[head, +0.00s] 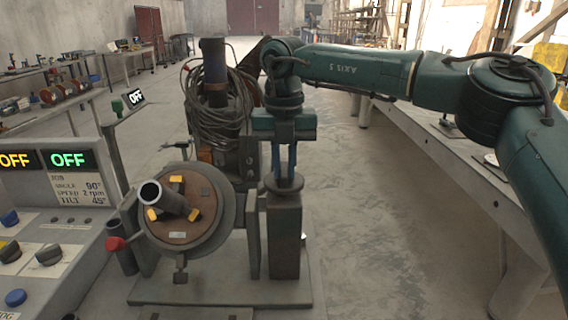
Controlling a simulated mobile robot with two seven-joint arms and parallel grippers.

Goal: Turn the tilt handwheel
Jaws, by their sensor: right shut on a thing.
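The positioner's round faceplate (187,233) is tilted and faces toward me. My left gripper is out of view.
A control console (62,235) stands at left with two OFF displays and a label reading angle 90°, speed 2 rpm, tilt 45°. Coiled cables (217,115) hang behind the faceplate. A long bench (440,160) runs along the right. The floor between is clear.

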